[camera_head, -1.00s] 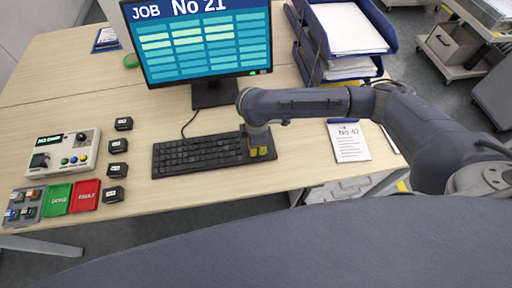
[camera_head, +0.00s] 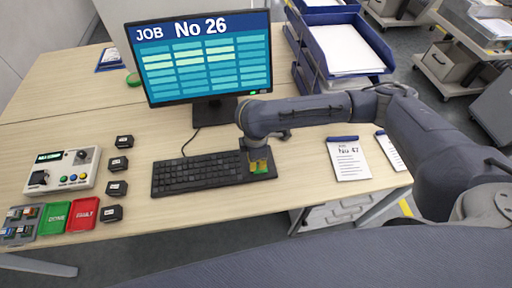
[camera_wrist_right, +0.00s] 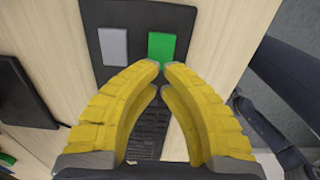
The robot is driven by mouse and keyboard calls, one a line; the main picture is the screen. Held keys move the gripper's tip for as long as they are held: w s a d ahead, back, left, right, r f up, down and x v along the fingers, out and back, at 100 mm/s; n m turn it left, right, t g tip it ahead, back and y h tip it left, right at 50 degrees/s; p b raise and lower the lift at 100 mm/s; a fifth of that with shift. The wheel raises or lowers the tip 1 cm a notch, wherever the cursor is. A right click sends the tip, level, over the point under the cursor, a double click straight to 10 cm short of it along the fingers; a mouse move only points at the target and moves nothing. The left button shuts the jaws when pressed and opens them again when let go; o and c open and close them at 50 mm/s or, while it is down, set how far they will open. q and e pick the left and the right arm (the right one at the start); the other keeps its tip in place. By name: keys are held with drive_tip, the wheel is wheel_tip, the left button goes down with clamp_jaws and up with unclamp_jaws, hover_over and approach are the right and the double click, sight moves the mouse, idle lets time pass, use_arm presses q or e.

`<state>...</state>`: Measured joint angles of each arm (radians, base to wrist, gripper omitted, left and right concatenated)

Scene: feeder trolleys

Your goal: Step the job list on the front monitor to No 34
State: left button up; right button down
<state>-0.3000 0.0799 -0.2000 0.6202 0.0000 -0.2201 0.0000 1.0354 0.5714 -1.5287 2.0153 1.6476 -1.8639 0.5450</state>
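The front monitor (camera_head: 205,62) stands at the back of the desk and reads "JOB No 26" above a grid of blue and pale green cells. The black keyboard (camera_head: 200,174) lies in front of it, with a dark key pad at its right end. In the right wrist view the pad (camera_wrist_right: 137,17) carries a grey key (camera_wrist_right: 113,46) and a green key (camera_wrist_right: 161,48). My right gripper (camera_head: 258,168) points down over this pad. Its yellow fingertips (camera_wrist_right: 162,68) are together, empty, at the green key's near edge; I cannot tell whether they touch it. My left gripper is not in view.
A control box (camera_head: 63,170), small black blocks (camera_head: 116,188), a green tray (camera_head: 54,217) and a red tray (camera_head: 83,213) are at the left. A sheet marked "No 47" (camera_head: 349,160) lies right of the keyboard. Blue paper trays (camera_head: 342,48) stand at the back right.

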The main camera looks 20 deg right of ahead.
wheel_tip(320, 180, up, 10)
drive_tip(key=shift+f, duration=0.2)
drive_tip(key=c, duration=2.1)
unclamp_jaws()
drive_tip(key=shift+d+r, duration=0.2)
drive_tip(key=shift+r, duration=0.55)
clamp_jaws()
wheel_tip(320, 180, down, 14)
